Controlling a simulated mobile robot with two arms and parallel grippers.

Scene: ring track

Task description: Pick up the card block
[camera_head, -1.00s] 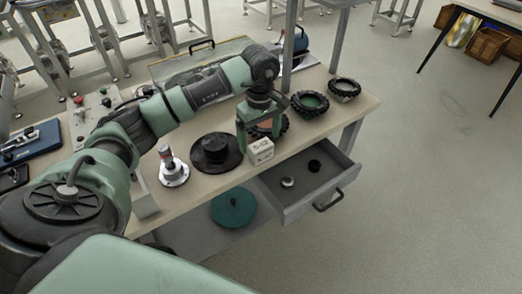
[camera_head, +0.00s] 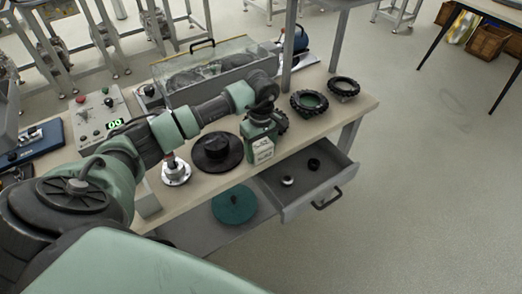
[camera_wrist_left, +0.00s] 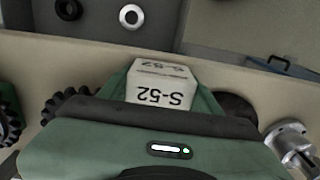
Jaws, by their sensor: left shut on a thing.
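The card block (camera_head: 263,152) is a small pale block marked "S-52". My left gripper (camera_head: 261,142) is shut on it, with the block between its fingers near the table's front edge. In the left wrist view the card block (camera_wrist_left: 160,90) shows between the green fingers, its printed faces toward the camera. I cannot tell how far the block is above the table. My right gripper is not in view.
An open drawer (camera_head: 322,172) holding two small rings sits below the table edge. A black hat-shaped part (camera_head: 216,150) and a silver flanged part (camera_head: 176,170) stand to the left. Black tyre-like rings (camera_head: 309,102) (camera_head: 343,88) lie right. A clear-covered case (camera_head: 212,72) stands behind.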

